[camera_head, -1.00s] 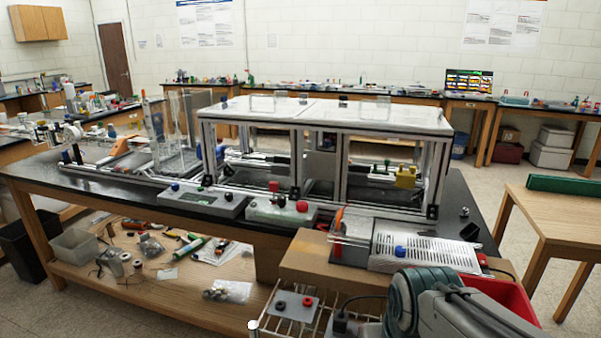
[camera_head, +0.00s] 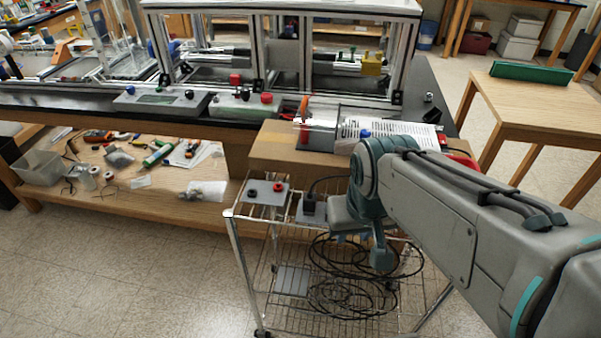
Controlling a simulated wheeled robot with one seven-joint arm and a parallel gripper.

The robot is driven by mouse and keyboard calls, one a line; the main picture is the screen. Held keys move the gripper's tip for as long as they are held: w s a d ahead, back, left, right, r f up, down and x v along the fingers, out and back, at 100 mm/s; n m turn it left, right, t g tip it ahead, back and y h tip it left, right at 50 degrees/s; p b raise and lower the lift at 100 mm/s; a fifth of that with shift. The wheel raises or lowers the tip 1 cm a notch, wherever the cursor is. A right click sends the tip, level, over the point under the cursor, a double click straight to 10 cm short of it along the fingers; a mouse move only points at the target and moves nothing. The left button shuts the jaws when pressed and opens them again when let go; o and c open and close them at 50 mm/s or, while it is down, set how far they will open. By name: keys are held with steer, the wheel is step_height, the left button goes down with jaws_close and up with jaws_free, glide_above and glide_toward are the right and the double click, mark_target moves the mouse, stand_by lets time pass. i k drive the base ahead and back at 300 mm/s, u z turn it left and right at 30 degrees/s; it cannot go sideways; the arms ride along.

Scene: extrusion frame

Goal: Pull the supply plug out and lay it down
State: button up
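A black plug (camera_head: 310,201) stands in a small grey socket box (camera_head: 309,217) on top of a wire cart. A dark cable rises from the plug and curves off to the right behind my arm. My gripper (camera_head: 340,219) is just right of the plug and, in this view, appears close to it but apart. My wrist and forearm hide part of the gripper, and its fingers are too unclear to tell open from shut.
A grey box with a black and a red terminal (camera_head: 265,192) sits left of the socket box. The wire cart (camera_head: 237,240) has coiled black cables (camera_head: 345,297) on its lower shelf. Floor at left is clear.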

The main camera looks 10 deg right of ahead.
mark_target(309, 200)
steer(key=k, duration=0.5)
steer(key=u, duration=1.5)
steer(key=i, duration=0.9)
steer(key=z, duration=2.1)
